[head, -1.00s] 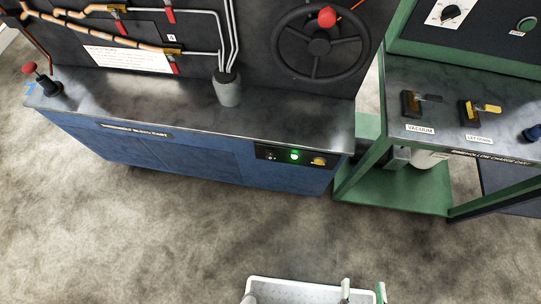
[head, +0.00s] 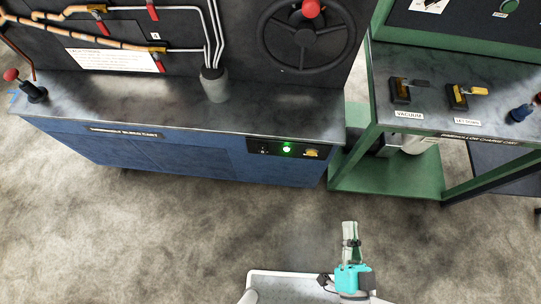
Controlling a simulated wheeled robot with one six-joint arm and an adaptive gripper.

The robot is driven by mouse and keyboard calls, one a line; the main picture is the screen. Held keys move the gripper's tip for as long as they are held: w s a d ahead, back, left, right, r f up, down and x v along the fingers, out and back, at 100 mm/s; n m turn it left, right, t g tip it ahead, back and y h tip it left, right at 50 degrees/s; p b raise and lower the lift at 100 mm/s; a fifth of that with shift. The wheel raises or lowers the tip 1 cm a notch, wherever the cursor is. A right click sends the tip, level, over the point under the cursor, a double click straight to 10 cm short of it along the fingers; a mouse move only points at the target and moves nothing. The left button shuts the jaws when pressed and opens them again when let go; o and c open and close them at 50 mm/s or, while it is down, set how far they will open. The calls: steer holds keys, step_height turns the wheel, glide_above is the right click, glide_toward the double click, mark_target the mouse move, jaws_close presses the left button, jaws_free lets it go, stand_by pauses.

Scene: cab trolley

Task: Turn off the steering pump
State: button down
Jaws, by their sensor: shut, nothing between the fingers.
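The blue cart (head: 180,157) with the black steering wheel (head: 306,36) stands ahead of me. A small black control panel (head: 268,149) sits on its front face at the right end. The panel has a small toggle-like part (head: 264,150) at left, a lit green lamp (head: 287,149) in the middle and a yellow control (head: 312,153) at right. The panel's markings are too small to read. My gripper (head: 349,230) shows at the bottom, right of the middle, shut and empty. In the picture it is below the panel, well apart from it.
A green cart (head: 390,180) stands to the right, with black and yellow levers, one labelled vacuum. The blue cart's top holds a grey cup (head: 214,86) and a red-knobbed lever (head: 32,86). A white tray (head: 275,274) is at the bottom. Floor between is clear.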

mark_target(262, 152)
steer(key=w+a+f+m+g+h, duration=0.2)
steer(key=w+a+f+m+h, duration=0.1)
steer(key=w+a+f+m, duration=0.95)
steer(key=a+f+g, duration=0.1)
steer(key=a+f, duration=0.1)
steer(key=a, duration=0.3)
steer(key=w+a+f+g+y, duration=0.1)
steer(key=a+f+g, duration=0.1)
steer(key=a, duration=0.4)
steer(key=shift+w+a+f, duration=0.25)
steer(key=shift+f, duration=0.5)
steer(key=x, duration=1.4)
steer(key=shift+s+a+f, duration=0.1)
steer(key=shift+s+f, duration=0.05)
steer(key=shift+f, duration=0.05)
steer(key=shift+f, duration=0.15)
